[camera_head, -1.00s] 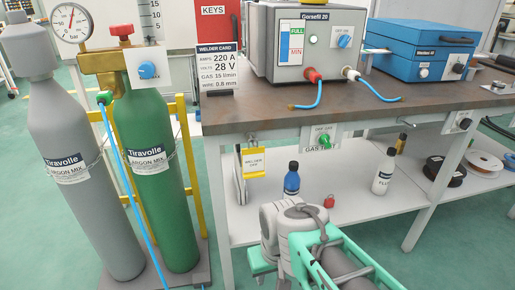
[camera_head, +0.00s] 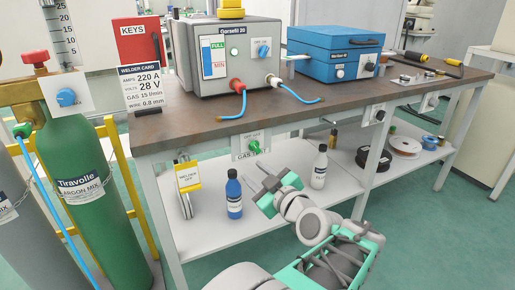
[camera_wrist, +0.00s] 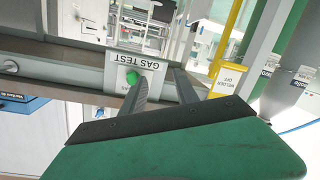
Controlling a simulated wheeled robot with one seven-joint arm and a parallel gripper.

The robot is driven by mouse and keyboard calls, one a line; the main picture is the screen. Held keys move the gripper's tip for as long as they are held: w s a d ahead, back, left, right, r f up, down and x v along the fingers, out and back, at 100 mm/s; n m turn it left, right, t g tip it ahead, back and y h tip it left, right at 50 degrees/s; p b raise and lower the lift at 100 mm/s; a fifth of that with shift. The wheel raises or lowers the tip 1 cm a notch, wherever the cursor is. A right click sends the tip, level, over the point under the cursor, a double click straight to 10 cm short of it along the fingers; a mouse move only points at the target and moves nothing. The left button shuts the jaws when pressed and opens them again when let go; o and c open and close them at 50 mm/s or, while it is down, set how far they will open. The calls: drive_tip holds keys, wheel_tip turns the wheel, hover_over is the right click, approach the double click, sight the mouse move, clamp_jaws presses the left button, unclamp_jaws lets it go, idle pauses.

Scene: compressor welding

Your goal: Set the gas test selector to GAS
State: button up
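The gas test selector is a green knob (camera_head: 254,147) on a small white plate (camera_head: 238,154) on the bench's front edge. In the wrist view the knob (camera_wrist: 132,78) shows upside down beside the "GAS TEST" label (camera_wrist: 140,62). The position it points to is too small to read. My gripper (camera_head: 259,175) is in front of the bench, below the knob in the head view, with its fingers apart and empty.
A blue bottle (camera_head: 234,195) and a white bottle (camera_head: 319,167) stand on the lower shelf. The Gorsefil box (camera_head: 222,57) and a blue case (camera_head: 335,55) stand on the bench. Green gas cylinder (camera_head: 75,175) is at left.

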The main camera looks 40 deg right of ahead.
sight(256, 148)
wheel_tip(256, 148, up, 3)
drive_tip(key=s+d+t+h, duration=0.1)
drive_tip(key=s+d+h, duration=0.1)
drive_tip(key=s+d, duration=0.1)
drive_tip(key=x, duration=0.7)
drive_tip(key=shift+w+a+b, duration=0.1)
drive_tip(key=shift+a+b, duration=0.05)
drive_tip(key=shift+b, duration=0.25)
drive_tip(key=shift+w, duration=0.45)
clamp_jaws()
